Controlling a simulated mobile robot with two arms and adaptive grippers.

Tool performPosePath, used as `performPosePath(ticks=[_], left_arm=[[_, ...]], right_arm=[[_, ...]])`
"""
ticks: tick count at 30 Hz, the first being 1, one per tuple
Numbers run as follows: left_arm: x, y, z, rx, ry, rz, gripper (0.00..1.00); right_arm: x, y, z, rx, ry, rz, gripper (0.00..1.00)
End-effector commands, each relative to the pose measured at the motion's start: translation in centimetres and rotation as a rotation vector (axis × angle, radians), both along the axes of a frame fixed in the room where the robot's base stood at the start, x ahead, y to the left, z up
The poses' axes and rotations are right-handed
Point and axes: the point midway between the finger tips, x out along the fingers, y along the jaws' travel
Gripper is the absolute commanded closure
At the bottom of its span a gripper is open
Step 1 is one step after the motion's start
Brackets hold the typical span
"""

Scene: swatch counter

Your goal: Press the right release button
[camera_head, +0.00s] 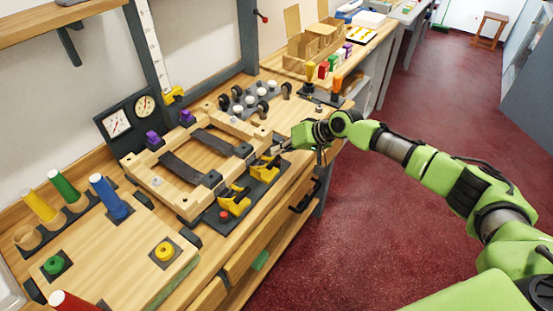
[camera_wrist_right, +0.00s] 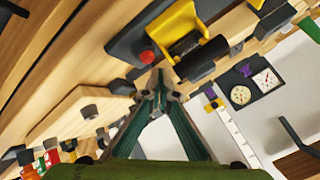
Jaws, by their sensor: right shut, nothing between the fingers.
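My right gripper (camera_head: 281,149) reaches in from the right to the right end of the dark plate, beside the right yellow lever (camera_head: 266,165). In the wrist view its fingers (camera_wrist_right: 158,84) are shut and empty. Their tips are close to a red button (camera_wrist_right: 148,57) beside a yellow lever (camera_wrist_right: 180,30); I cannot tell whether they touch it. In the head view no red button shows at the plate's right end, where my gripper blocks the view. Another red button (camera_head: 224,215) sits at the plate's left end, by the left yellow lever (camera_head: 236,203). My left gripper is out of view.
A wooden frame with dark straps (camera_head: 195,176) lies behind the levers. Two gauges (camera_head: 130,116) stand at the back. Coloured rolls (camera_head: 109,196) are at the left, and black-wheeled pieces (camera_head: 262,108) lie beyond my gripper. The red floor (camera_head: 390,220) is clear at right.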

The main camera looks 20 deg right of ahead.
Motion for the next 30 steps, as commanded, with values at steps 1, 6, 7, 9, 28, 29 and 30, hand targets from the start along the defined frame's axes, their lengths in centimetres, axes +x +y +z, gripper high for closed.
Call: performPosePath(ticks=[1,6,7,9,28,29,30], left_arm=[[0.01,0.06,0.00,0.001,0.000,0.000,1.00],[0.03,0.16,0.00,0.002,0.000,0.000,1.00],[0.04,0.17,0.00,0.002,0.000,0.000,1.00],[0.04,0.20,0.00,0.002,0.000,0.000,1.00],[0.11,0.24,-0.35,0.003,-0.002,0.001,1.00],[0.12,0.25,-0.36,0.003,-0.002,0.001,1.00],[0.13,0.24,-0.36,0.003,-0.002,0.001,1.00]], right_arm=[[0.00,0.00,0.00,0.000,0.000,0.000,1.00],[0.00,0.00,0.00,0.000,0.000,0.000,1.00],[0.00,0.00,0.00,0.000,0.000,0.000,1.00],[0.00,0.00,0.00,0.000,0.000,0.000,1.00],[-0.01,-0.03,-0.83,0.000,0.000,0.000,1.00],[-0.01,-0.03,-0.83,0.000,0.000,0.000,1.00],[-0.01,-0.02,-0.84,0.000,0.000,0.000,1.00]])
